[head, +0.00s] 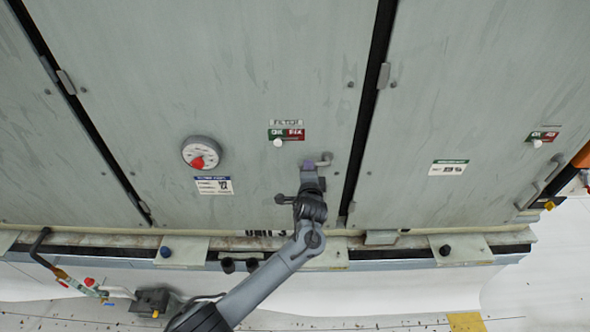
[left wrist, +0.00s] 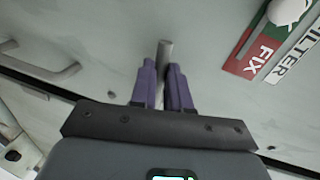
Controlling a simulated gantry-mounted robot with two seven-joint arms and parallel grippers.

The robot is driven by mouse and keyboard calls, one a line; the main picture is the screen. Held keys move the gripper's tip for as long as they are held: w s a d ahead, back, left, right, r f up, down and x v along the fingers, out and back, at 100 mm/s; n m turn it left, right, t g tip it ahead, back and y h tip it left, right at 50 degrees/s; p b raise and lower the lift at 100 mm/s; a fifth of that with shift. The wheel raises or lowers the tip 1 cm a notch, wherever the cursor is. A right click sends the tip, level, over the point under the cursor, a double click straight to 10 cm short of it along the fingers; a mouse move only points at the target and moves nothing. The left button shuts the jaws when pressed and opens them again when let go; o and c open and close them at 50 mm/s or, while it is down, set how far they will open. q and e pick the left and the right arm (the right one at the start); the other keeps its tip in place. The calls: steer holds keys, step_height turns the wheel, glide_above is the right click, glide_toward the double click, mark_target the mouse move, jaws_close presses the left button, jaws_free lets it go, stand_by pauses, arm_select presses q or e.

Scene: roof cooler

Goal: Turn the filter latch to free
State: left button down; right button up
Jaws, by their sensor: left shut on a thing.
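The FILTER sign (head: 286,123) and a green and red plate (head: 293,134) sit on the middle panel in the head view; the red part reads FIX in the left wrist view (left wrist: 252,58). A round white knob (head: 278,143) stands at the plate's lower edge, on its green side. Below and right of it is a grey bent handle (head: 325,159), seemingly the filter latch. My left gripper (head: 308,164) is at this handle. In the left wrist view its purple fingers (left wrist: 164,80) are closed about a grey bar (left wrist: 165,50). My right gripper is not in view.
A dark gap (head: 368,105) runs beside the handle on the right. A second white knob and plate (head: 542,137) are far right. A ledge (head: 200,241) runs below the panels.

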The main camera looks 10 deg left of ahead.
arm_select(q)
steer(key=shift+r+m, duration=0.3)
steer(key=shift+m, duration=0.1)
steer(key=shift+p, duration=0.3)
steer(key=c, duration=1.1)
jaws_free()
steer(key=shift+s, duration=0.1)
steer(key=v, duration=1)
steer(key=shift+s+d, duration=0.2)
steer(key=shift+d, duration=0.05)
steer(key=shift+r, duration=0.1)
